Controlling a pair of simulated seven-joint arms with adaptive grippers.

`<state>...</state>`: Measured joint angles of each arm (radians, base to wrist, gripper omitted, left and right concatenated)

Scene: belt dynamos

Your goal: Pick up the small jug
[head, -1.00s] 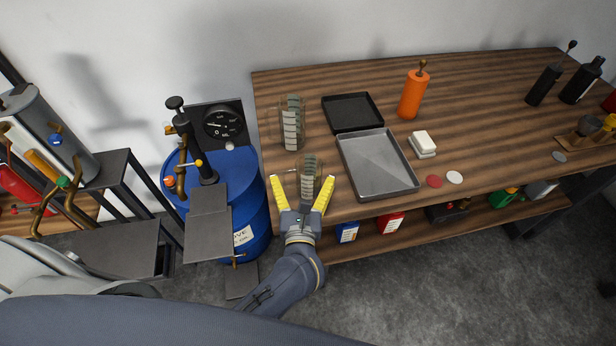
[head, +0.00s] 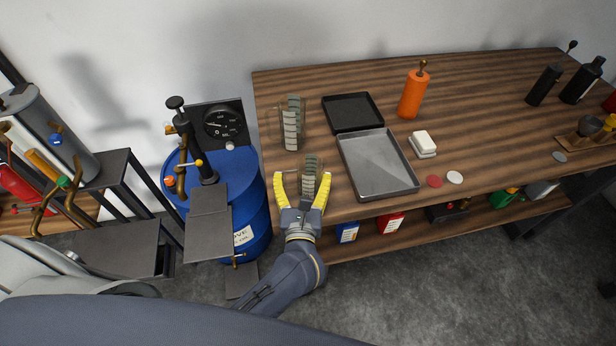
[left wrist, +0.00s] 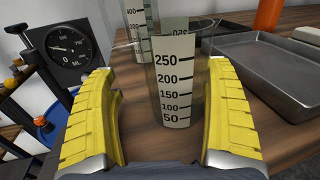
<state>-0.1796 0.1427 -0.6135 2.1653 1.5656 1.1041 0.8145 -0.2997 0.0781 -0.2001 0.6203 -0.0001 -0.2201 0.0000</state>
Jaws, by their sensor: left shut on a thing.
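The small jug (head: 310,176) is clear, with a pale printed scale, and stands upright at the table's front left edge. In the left wrist view the small jug (left wrist: 174,85) fills the space between my fingers, its scale marked 50 to 250. My left gripper (head: 303,179) is shut on it, one yellow finger on each side. The clear walls make the exact contact hard to see. A larger clear jug (head: 291,125) with a similar scale stands behind it. My right gripper is not in view.
A grey metal tray (head: 408,180) and a black tray (head: 352,98) lie right of the jugs. An orange cylinder (head: 412,97) and a white block (head: 423,141) stand farther right. A blue drum (head: 259,215) with a dial gauge (head: 222,122) is left of the table.

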